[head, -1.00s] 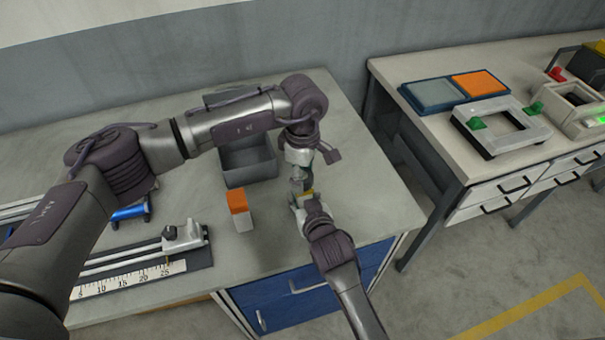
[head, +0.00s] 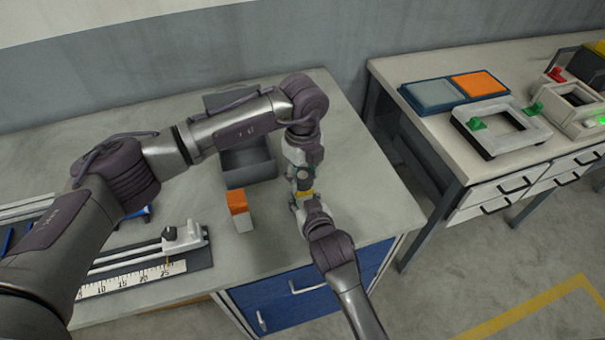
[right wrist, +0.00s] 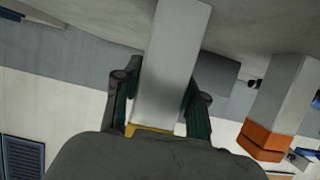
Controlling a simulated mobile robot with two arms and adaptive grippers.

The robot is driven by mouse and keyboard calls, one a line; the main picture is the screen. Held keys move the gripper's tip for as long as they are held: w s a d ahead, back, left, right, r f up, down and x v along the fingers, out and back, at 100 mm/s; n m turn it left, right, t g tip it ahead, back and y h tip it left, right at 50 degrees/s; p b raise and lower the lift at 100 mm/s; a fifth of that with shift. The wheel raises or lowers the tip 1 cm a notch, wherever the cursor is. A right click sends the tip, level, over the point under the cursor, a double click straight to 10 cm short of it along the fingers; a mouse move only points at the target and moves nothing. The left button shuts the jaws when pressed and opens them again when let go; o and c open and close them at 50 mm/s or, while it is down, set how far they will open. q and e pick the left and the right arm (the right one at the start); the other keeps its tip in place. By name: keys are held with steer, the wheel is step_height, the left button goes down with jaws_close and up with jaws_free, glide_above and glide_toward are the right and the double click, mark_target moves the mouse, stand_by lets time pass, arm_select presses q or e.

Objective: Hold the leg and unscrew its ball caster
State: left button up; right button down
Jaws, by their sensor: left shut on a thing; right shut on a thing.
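My right gripper (head: 305,203) comes in from the front right and is shut on a leg. In the right wrist view, the leg is a pale grey square bar (right wrist: 172,60) between the green-lined fingers of my right gripper (right wrist: 160,108), with a yellow part (right wrist: 150,130) at the palm end. My left gripper (head: 301,182) points down from above, shut, right against the held leg's upper end in the head view. The ball caster is hidden by the left gripper, so I cannot tell how far it is unscrewed.
An orange-and-white block (head: 239,212) stands on the bench (head: 220,268) left of the grippers. A grey bin (head: 250,178) is behind it. A rail fixture with a scale (head: 140,277) lies at the front left. A second bench with trays stands at right.

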mark_target(303, 175)
arm_select(q)
steer(key=n, duration=0.4)
steer(key=shift+r, duration=0.2)
stand_by(0.4)
steer(key=shift+r, duration=0.9)
steer(key=shift+r, duration=0.1)
steer(key=shift+r, duration=1.95)
arm_select(e)
steer(key=c, duration=0.6)
jaws_free()
steer(key=shift+s, duration=0.1)
